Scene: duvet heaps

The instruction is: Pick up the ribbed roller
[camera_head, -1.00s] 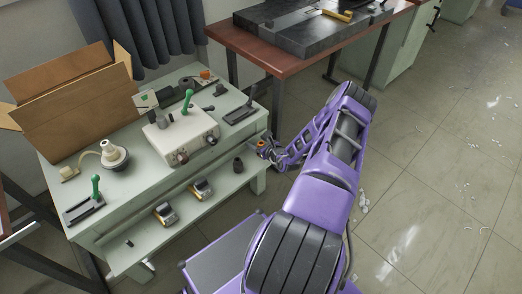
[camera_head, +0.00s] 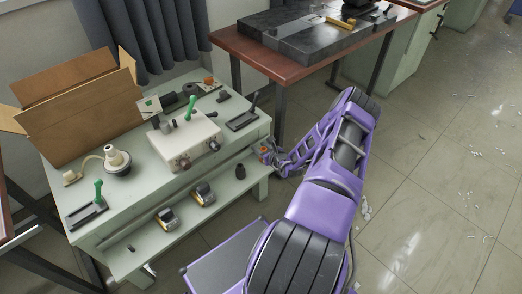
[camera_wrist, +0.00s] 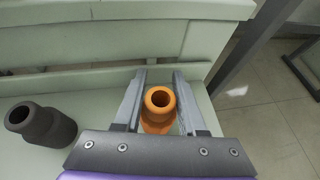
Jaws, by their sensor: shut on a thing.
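An orange, hollow, stepped roller-like piece (camera_wrist: 158,112) stands between the fingers of my gripper (camera_wrist: 160,90) in the wrist view, its round opening facing up. The fingers are shut on it, one on each side. I cannot clearly make out ribs on it. In the head view, the orange piece (camera_head: 264,154) shows small at my gripper (camera_head: 268,154), at the right end of the bench's lower shelf. A dark grey hollow piece (camera_wrist: 42,126) lies apart on the left in the wrist view; it also shows on the shelf in the head view (camera_head: 240,172).
The pale green bench (camera_head: 140,187) carries a cardboard box (camera_head: 80,110), a control box (camera_head: 182,140) and small parts on top. Two yellow-and-black items (camera_head: 203,194) (camera_head: 166,218) sit on its lower shelf. Open floor (camera_head: 420,200) lies to the right.

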